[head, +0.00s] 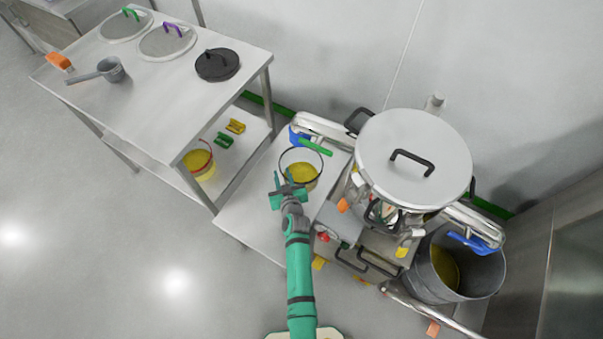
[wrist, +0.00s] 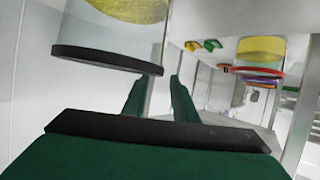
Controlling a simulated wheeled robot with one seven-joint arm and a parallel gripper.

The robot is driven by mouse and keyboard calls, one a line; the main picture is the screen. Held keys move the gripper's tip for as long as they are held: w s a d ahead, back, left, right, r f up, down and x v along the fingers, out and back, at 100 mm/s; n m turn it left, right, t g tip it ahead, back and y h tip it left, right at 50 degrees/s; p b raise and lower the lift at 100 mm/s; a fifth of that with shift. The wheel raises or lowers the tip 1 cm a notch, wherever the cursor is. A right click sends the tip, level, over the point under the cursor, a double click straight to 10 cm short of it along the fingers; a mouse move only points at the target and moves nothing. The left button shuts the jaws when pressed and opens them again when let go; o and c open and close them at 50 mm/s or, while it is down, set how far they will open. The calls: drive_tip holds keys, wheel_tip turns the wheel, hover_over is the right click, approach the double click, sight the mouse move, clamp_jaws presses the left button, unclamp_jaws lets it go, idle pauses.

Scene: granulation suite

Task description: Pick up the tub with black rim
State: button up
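The tub with black rim (head: 301,180) stands on the low metal bench, with yellow contents and a dark hoop around its top. In the wrist view the tub (wrist: 108,57) fills the upper left, its black rim seen edge-on as a dark band. My gripper (head: 284,181) is at the near left side of the tub in the head view. In the wrist view my gripper (wrist: 160,85) has its two green fingers apart, with nothing clearly held. The rim's right end shows near the left fingertip; I cannot tell whether they touch.
A similar tub with red rim (head: 199,163) stands on the left table's lower shelf, near green and yellow clips (head: 228,134). A large lidded pot (head: 413,155) stands right of the black-rimmed tub. A green-handled tool (head: 316,147) lies behind it. The bench's front left is clear.

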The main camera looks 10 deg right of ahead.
drive_tip(key=shift+x, duration=2)
drive_tip(key=shift+d, duration=0.15)
clamp_jaws()
drive_tip(key=shift+f, duration=0.15)
